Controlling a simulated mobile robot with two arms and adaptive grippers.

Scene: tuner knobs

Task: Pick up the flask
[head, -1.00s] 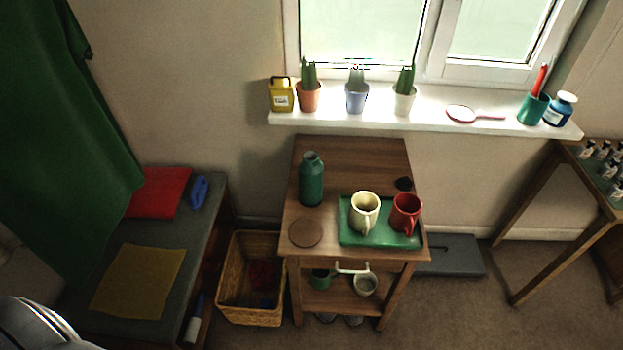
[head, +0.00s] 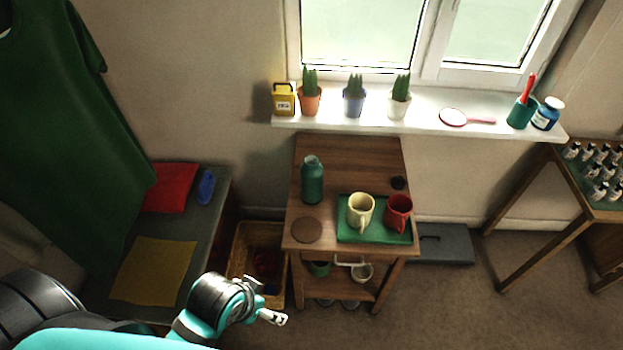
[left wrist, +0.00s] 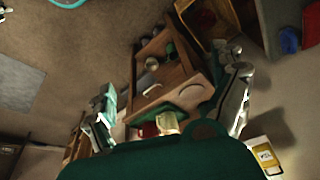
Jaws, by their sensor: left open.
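The flask (head: 312,182) is teal-green and stands upright on the wooden trolley top (head: 350,150), behind a brown round coaster (head: 307,230). My left gripper (head: 274,314) is in front of and below the trolley, well apart from the flask. In the left wrist view, the two fingers of my left gripper (left wrist: 172,78) are spread with nothing held between them, and the trolley shows beyond. A large dark green shape fills the bottom of that view; I cannot tell what it is. My right gripper is in neither view.
A green tray (head: 345,233) with a cream mug (head: 360,210) and a red mug (head: 398,212) sits right of the flask. A wicker basket (head: 240,262) stands left of the trolley. Potted plants line the windowsill (head: 430,97) behind.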

